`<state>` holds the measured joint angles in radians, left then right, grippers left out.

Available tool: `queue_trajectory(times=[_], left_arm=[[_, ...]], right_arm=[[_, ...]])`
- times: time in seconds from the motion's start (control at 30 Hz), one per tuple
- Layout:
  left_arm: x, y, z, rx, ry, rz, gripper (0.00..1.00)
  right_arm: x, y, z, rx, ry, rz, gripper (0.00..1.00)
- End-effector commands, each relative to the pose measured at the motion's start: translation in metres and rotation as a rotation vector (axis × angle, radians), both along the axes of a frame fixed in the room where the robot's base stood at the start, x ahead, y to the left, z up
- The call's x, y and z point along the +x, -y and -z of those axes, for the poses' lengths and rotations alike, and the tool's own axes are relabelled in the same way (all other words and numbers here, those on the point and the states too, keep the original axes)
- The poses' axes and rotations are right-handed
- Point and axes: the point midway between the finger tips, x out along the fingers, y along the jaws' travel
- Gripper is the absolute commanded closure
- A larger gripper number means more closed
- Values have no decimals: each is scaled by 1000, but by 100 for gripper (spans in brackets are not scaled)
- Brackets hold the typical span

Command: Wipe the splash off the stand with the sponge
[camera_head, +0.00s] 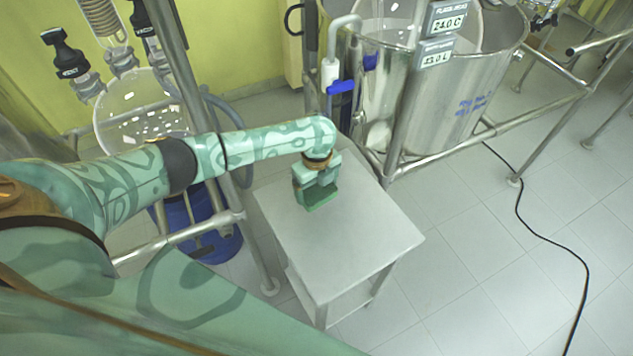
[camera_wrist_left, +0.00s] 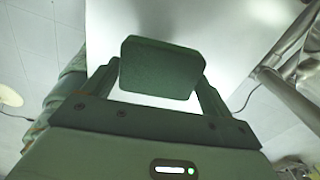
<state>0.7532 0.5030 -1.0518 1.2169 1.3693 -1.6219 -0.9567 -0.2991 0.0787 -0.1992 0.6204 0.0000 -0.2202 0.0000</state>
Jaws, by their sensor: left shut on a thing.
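My left gripper (camera_head: 318,198) reaches over the back part of a small metal stand (camera_head: 350,245) and points down at its top. In the left wrist view the gripper (camera_wrist_left: 160,85) is shut on a dark green sponge (camera_wrist_left: 161,67), one finger on each side of it. The sponge also shows in the head view (camera_head: 320,201), low at or just above the stand top; I cannot tell whether it touches. The visible stand top is plain grey, and I see no splash on it. The part under the sponge and gripper is hidden. My right gripper is not in view.
A large steel vessel (camera_head: 455,105) in a pipe frame stands behind the stand. A glass reactor (camera_head: 135,110) and a blue container (camera_head: 200,235) are at the left. A black cable (camera_head: 585,270) lies on the tiled floor at the right, where the floor is mostly clear.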

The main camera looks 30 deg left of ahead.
Motion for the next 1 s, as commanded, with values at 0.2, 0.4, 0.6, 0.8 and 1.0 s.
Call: queue_trajectory(times=[0.2,0.4,0.6,0.8,1.0], left_arm=[[-4,1,-13,1,0,-3,33],[-5,1,-12,1,0,-4,33],[-5,1,-12,0,-1,-4,33],[-4,1,-12,0,0,-4,33],[-2,5,-17,0,2,53,33]], right_arm=[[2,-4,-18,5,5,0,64],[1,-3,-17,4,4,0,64],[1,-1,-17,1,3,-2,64],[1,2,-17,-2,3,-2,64],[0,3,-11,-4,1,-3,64]])
